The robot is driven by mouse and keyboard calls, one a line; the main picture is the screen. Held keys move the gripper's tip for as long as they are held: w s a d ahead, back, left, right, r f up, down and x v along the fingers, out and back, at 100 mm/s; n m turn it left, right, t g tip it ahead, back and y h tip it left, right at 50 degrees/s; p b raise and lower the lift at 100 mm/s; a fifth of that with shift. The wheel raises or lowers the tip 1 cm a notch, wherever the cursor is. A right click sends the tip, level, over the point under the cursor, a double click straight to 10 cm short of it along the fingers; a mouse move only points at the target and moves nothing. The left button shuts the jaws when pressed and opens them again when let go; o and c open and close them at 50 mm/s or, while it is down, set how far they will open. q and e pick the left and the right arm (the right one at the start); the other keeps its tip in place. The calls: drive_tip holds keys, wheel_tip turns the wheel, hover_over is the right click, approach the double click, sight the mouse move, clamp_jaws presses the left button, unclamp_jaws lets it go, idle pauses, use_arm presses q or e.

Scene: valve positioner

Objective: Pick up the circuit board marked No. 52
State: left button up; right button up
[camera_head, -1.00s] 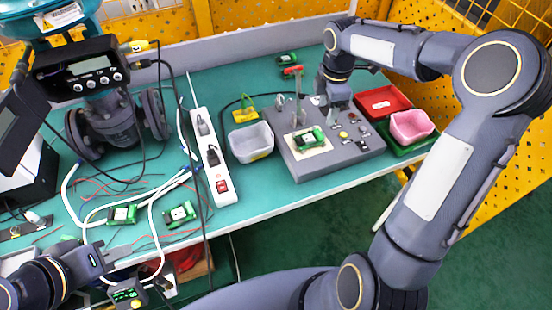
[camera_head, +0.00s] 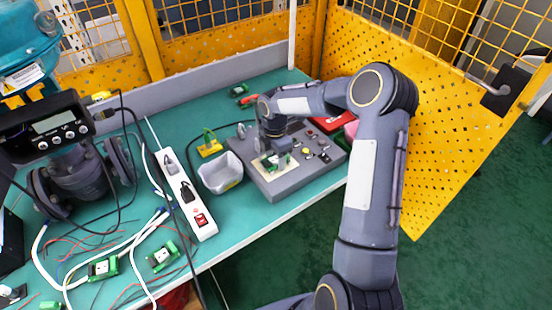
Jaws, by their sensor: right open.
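A green circuit board (camera_head: 272,163) with a white label lies on a pale square plate on the grey test box (camera_head: 288,188). Other green boards lie at the front left of the table (camera_head: 103,269), beside it (camera_head: 163,256), and at the back (camera_head: 239,90). The numbers on the boards are too small to read. My right gripper (camera_head: 281,146) is open, just above and behind the board on the test box, and partly covers it. I cannot tell whether it touches the board. My left gripper is out of view.
A grey bin (camera_head: 221,173) stands left of the test box, and a white power strip (camera_head: 188,195) left of that. A red tray (camera_head: 328,124) and a pink bin are partly hidden behind my right arm. Cables and wires clutter the table's left side.

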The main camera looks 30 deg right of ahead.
drive_tip(key=c, duration=0.6)
